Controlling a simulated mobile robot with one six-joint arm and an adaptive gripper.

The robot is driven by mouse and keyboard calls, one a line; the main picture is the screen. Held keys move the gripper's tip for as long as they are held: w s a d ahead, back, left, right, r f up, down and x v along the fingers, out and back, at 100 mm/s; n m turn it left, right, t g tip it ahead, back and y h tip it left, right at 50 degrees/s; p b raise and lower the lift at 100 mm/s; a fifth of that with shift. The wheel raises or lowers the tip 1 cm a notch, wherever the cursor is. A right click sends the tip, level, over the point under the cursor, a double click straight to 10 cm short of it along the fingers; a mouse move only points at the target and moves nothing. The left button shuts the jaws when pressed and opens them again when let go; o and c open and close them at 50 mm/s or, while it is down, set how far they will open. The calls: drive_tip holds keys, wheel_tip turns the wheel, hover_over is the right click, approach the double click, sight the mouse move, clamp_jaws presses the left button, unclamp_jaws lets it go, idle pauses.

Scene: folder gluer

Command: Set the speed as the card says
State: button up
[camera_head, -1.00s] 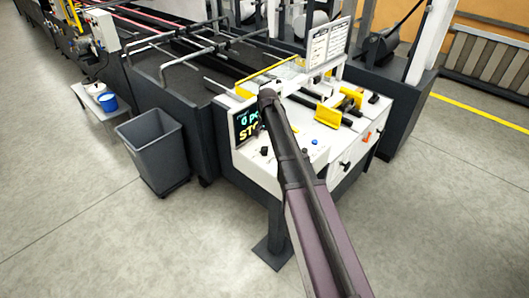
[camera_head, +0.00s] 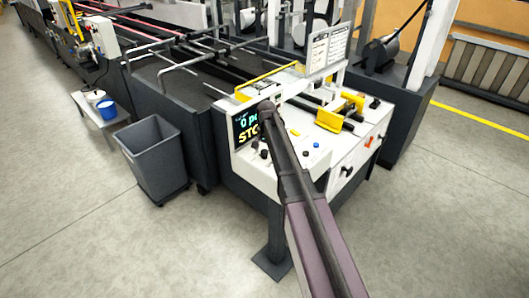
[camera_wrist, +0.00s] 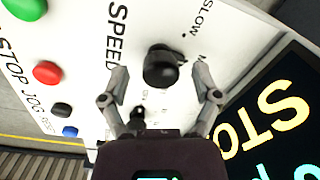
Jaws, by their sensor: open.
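The black speed knob (camera_wrist: 160,68) shows in the wrist view on the white panel (camera_wrist: 85,30), next to the printed word SPEED and a SLOW mark. My gripper (camera_wrist: 164,90) is open, with one finger on each side of the knob in the picture; I cannot tell whether either touches it. A smaller black knob (camera_wrist: 138,116) lies closer to the gripper's base. A card (camera_head: 327,46) with small, unreadable print stands above the machine. In the head view my arm hides the gripper and speed knob.
Green (camera_wrist: 24,6), red (camera_wrist: 47,72), black (camera_wrist: 62,110) and blue (camera_wrist: 70,131) buttons line the panel's left side in the wrist view. Yellow guides (camera_head: 329,120) stand on the machine top. A grey bin (camera_head: 154,155) stands on the floor left.

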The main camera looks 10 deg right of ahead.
clamp_jaws()
drive_tip(key=shift+n, duration=0.3)
drive_tip(key=n, duration=0.5)
drive_tip(key=shift+n, duration=0.4)
drive_tip(key=n, duration=0.5)
drive_tip(key=shift+n+g, duration=0.3)
drive_tip(key=shift+g, duration=0.1)
